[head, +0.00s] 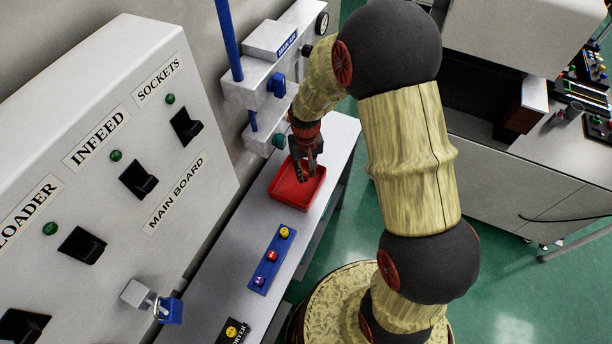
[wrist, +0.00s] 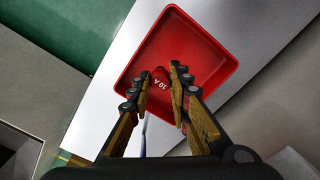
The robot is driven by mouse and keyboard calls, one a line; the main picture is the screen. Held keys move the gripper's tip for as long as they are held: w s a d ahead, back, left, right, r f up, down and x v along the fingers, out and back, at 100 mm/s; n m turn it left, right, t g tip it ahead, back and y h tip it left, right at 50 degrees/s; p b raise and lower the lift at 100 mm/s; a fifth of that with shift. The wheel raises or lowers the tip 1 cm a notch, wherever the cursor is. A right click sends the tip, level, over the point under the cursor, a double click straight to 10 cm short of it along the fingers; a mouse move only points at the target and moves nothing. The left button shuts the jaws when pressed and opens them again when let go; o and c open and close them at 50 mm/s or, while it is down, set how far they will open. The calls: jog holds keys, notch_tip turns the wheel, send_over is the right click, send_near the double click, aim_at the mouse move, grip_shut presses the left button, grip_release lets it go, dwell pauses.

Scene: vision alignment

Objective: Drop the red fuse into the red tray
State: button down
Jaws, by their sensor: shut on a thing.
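The red tray (head: 290,192) lies on the white bench under my gripper (head: 306,163) in the head view. In the wrist view the tray (wrist: 192,38) fills the upper middle, and my gripper (wrist: 158,82) points down into it. The red fuse (wrist: 158,84), marked "10 A", sits between my fingertips, and my gripper is shut on it over the tray. Red on red makes the fuse hard to outline. I cannot tell its exact height over the tray floor. In the head view the fuse is not clear behind my fingers.
A blue strip (head: 270,262) with yellow, red and purple buttons lies on the bench before the tray. A grey switch panel (head: 110,140) with a blue padlock (head: 169,310) stands left. A white device (head: 262,90) with a blue pole (head: 229,40) stands behind the tray.

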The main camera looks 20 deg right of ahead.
aim_at(306, 173)
jog(key=shift+f, duration=1.1)
jog(key=shift+s, duration=0.1)
jog(key=shift+f+b, duration=0.35)
jog(key=shift+f, duration=0.05)
jog(key=shift+f, duration=0.25)
jog(key=c, duration=1.7)
grip_release()
jog(key=shift+o, duration=0.2)
jog(key=shift+r, duration=0.15)
